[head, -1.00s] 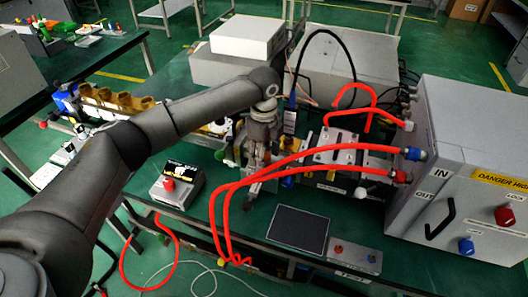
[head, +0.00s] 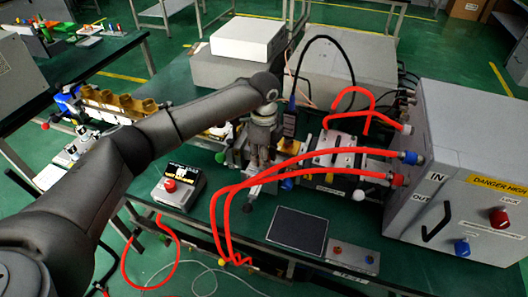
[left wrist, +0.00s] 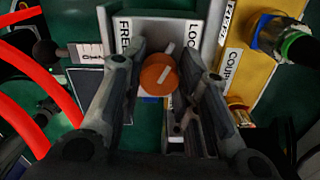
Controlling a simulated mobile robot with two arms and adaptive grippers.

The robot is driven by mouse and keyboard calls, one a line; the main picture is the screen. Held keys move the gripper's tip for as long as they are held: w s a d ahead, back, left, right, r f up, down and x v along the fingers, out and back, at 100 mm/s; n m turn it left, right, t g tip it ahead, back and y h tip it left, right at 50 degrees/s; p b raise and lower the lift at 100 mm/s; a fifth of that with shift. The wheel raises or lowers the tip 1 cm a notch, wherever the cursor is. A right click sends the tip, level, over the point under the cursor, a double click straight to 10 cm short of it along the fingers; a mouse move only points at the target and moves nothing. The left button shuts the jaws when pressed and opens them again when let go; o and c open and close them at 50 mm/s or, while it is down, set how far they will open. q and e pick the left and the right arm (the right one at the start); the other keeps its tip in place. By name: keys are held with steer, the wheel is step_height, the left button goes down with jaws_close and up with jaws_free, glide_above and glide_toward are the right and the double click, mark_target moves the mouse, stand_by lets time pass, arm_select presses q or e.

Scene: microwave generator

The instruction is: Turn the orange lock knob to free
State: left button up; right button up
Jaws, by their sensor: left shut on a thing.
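The orange lock knob (left wrist: 158,75) shows in the left wrist view, between the two fingers of my left gripper (left wrist: 163,66). A white line on its face slants up to the right. The FREE label (left wrist: 126,38) is to its left and the LOCK label (left wrist: 194,36) to its right, on a pale plate. My left gripper is shut on the knob. In the head view my left gripper (head: 261,158) points down at the equipment on the bench, and it hides the knob there. My right gripper is in neither view.
Red hoses (head: 290,162) run just in front of and right of the gripper to the grey generator cabinet (head: 462,165). A box with a red button (head: 178,186) stands to the left. A dark flat pad (head: 298,229) lies at the bench front.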

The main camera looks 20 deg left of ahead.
arm_select(q)
steer(key=n+p, duration=0.2)
steer(key=p, duration=0.1)
steer(key=n+p, duration=0.5)
steer(key=p, duration=0.1)
steer(key=shift+s+d+r+n+p, duration=0.15)
steer(key=shift+r+n+p, duration=0.1)
steer(key=shift+n+p, duration=0.15)
steer(key=shift+f+n+p, duration=0.15)
steer(key=shift+n+p, duration=1.1)
steer(key=shift+n, duration=0.35)
steer(key=o, duration=1)
steer(key=shift+r, duration=0.25)
step_height(320, 180, up, 11)
steer(key=shift+r, duration=0.2)
